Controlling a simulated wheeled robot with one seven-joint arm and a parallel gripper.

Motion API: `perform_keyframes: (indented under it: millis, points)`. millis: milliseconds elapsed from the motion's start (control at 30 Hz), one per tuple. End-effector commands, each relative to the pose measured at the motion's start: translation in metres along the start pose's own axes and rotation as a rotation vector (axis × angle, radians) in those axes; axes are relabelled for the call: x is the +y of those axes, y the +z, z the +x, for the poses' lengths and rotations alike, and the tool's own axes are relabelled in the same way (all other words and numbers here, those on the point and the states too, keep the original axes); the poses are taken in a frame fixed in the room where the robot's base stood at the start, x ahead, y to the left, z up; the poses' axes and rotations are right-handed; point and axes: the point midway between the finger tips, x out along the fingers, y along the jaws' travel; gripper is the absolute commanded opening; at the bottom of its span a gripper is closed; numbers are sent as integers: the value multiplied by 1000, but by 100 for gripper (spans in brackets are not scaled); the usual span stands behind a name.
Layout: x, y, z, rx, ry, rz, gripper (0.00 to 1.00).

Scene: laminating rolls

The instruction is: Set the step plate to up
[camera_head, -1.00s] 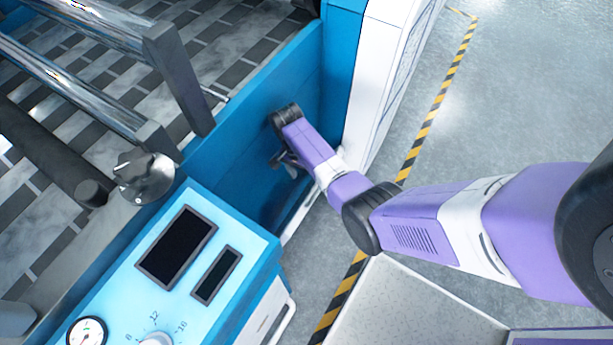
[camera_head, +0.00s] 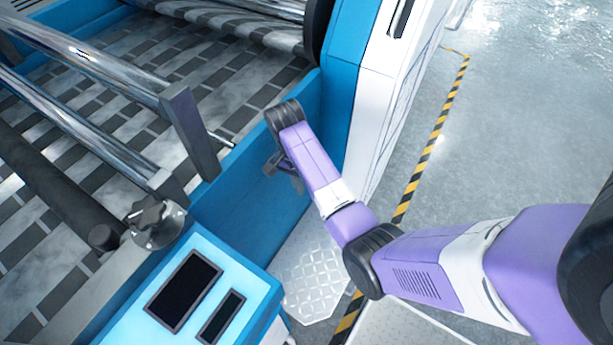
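The step plate (camera_head: 308,278) is a light metal plate with a raised tread pattern, low beside the blue side panel (camera_head: 250,205) of the machine. Its broad patterned face shows, and part of it is hidden behind my arm. My gripper (camera_head: 283,168) is dark and points toward the blue panel, above and to the left of the plate in the picture. It looks apart from the patterned face, but contact with the plate's far edge cannot be judged. The fingers are small and partly hidden by my wrist, so their opening cannot be told.
A light-blue control box (camera_head: 185,300) with dark screens stands at lower left. A dark knob (camera_head: 155,220) and metal rollers (camera_head: 90,60) lie beyond it. A white and blue housing (camera_head: 375,100) rises behind my wrist. Open floor with a yellow-black stripe (camera_head: 430,150) is to the right.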

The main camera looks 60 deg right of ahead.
Motion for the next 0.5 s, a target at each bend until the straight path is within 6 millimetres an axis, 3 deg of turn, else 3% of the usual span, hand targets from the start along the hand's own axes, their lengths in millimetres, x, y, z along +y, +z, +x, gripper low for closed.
perform_keyframes:
  millis: [33, 100, 500]
  points:
    - [3, 0, -16, 1, 0, 0, 33]
    - [6, 0, -25, 1, 1, 0, 33]
    - [10, 0, -42, 0, 2, 1, 33]
